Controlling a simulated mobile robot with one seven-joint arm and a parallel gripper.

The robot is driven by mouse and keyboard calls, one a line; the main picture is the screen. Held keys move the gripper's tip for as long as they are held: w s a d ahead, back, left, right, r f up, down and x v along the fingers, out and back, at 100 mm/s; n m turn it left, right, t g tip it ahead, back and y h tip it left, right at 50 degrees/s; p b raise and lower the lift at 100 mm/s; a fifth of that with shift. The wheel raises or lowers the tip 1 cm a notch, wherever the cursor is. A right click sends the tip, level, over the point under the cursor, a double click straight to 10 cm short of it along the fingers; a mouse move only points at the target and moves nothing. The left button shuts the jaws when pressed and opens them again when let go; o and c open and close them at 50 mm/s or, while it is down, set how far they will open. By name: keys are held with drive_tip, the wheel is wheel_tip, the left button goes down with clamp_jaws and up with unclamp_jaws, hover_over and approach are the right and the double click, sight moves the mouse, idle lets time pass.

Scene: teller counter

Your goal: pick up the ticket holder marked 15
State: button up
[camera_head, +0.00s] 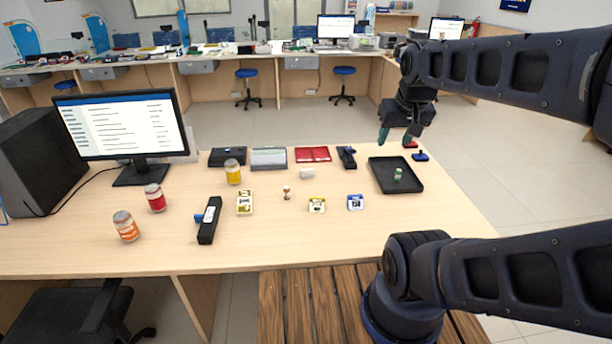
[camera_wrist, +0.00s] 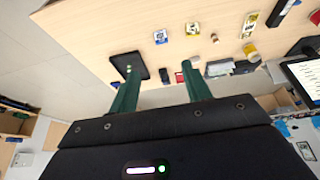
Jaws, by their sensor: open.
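Three small card-like holders stand on the near part of the wooden counter: a yellow-and-white one (camera_head: 245,204), a smaller yellow-and-white one (camera_head: 317,205) and a blue-and-white one (camera_head: 355,202). Their numbers are too small to read surely, so I cannot tell which is marked 15. The wrist view shows the blue one (camera_wrist: 160,37), the smaller yellow one (camera_wrist: 193,29) and the other yellow one (camera_wrist: 249,24), tilted in the picture. My gripper (camera_head: 396,138) is open and empty, raised over the counter's far right, behind the black tray and apart from the holders.
The black tray (camera_head: 379,183) holds a small green item (camera_head: 398,174). A small figure-like item (camera_head: 286,193) stands between the yellow holders. A black stapler-like device (camera_head: 209,221), jars (camera_head: 126,226), a monitor (camera_head: 122,125) and a red pad (camera_head: 312,154) are also on the counter.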

drive_tip(key=o, duration=0.7)
drive_tip(key=n+g, duration=0.1)
drive_tip(key=g, duration=0.4)
hover_over(307, 170)
wheel_tip(307, 170, down, 32)
drive_tip(key=shift+w+d+f, duration=0.1)
drive_tip(key=shift+w+f, duration=0.1)
drive_tip(key=shift+f, duration=0.25)
wheel_tip(307, 170, down, 5)
drive_tip(key=shift+f, duration=0.2)
drive_tip(key=shift+w+f, duration=0.2)
drive_tip(key=shift+f, duration=1.1)
drive_tip(key=shift+w+f, duration=0.15)
drive_tip(key=shift+f, duration=1.1)
